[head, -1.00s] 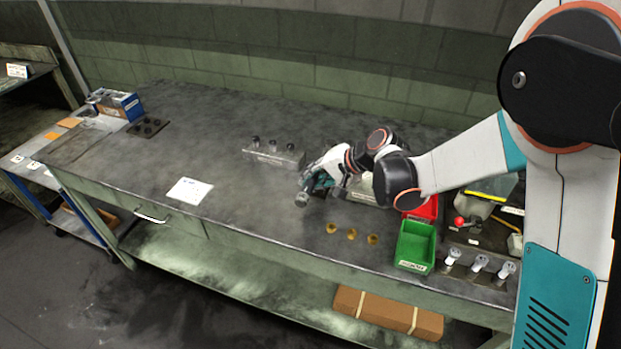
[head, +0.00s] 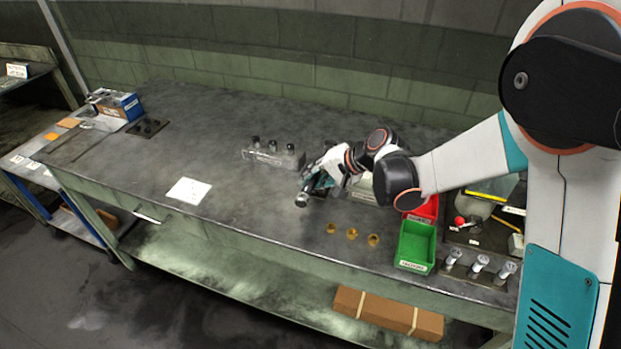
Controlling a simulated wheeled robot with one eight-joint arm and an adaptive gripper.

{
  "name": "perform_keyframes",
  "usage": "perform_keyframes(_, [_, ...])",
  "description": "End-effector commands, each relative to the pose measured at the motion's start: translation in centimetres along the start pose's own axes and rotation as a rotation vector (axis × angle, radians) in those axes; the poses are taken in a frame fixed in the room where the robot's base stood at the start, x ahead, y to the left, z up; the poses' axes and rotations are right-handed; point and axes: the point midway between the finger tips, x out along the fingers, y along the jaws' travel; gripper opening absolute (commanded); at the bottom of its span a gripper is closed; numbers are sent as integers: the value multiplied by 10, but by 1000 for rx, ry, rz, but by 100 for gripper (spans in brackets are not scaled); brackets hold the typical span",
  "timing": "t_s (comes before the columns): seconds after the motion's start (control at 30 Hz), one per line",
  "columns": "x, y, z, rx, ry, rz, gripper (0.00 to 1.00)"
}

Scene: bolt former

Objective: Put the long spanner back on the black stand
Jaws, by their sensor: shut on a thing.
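My gripper (head: 315,187) is low over the middle of the bench, pointing left and down, partly hidden by its own wrist. It is shut on a grey metal piece with a round end (head: 301,200), showing at its lower left. Most of this piece is hidden; it may be the long spanner, but I cannot tell. A small black stand (head: 148,127) is on the bench at the far left, beside a blue box. A dark stand (head: 469,270) at the front right holds three upright silver pieces. I cannot tell which of these the task's stand is.
A grey block (head: 273,160) with three dark-topped pieces stands behind my gripper. Several brass pieces (head: 352,234), a green bin (head: 415,245) and a red bin (head: 429,208) lie to the right. A white sheet (head: 188,191) lies left; the bench around it is clear.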

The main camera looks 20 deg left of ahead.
Motion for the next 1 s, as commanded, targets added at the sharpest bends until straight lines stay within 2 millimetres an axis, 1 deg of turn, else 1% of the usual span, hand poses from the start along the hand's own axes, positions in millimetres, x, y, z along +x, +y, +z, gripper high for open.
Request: perform_keyframes(1.0, [16,16,1,0,0,-1,0])
